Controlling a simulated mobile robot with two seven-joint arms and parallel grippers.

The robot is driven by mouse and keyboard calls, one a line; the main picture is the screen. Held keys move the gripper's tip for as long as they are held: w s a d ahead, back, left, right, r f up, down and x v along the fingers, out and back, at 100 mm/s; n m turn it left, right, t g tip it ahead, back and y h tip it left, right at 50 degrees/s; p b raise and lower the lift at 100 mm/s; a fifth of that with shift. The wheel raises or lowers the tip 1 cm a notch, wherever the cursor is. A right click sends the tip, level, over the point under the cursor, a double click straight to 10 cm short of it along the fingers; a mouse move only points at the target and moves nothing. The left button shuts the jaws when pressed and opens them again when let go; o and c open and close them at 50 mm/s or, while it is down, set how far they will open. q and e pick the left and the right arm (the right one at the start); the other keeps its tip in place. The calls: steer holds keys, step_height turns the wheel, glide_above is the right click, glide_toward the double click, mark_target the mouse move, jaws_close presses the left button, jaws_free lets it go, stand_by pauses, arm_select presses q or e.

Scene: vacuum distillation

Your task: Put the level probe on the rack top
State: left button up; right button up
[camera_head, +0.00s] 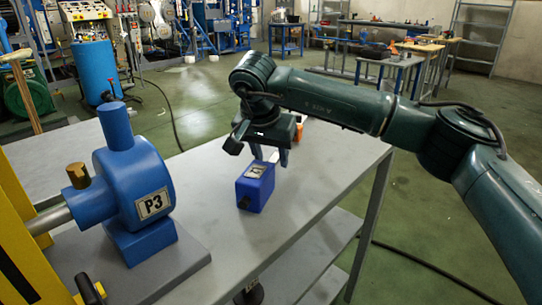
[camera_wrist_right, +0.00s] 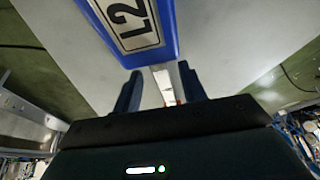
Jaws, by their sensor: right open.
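The blue box-shaped probe (camera_head: 256,187) stands on a grey shelved bench (camera_head: 310,190), with a dark knob on its near end. In the right wrist view the blue probe (camera_wrist_right: 168,48) shows a label reading L2 at the top. My right gripper (camera_head: 270,157) is open, with its fingers pointing down just behind the probe. In the wrist view the open fingers (camera_wrist_right: 160,90) lie short of the probe, with nothing gripped between them. No separate rack top can be told apart from the bench top. My left gripper is out of view.
A blue pump (camera_head: 142,195) labelled P3 stands left of the probe, on a grey plate. An orange and white item (camera_head: 299,128) lies behind my right gripper. The bench's right-hand front area is clear. A lower shelf (camera_head: 315,260) is below.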

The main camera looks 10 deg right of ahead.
steer(key=p+v, duration=0.2)
steer(key=v, duration=0.8)
steer(key=shift+s+a+r, duration=0.2)
steer(key=shift+s+r, duration=0.05)
steer(key=shift+r, duration=0.25)
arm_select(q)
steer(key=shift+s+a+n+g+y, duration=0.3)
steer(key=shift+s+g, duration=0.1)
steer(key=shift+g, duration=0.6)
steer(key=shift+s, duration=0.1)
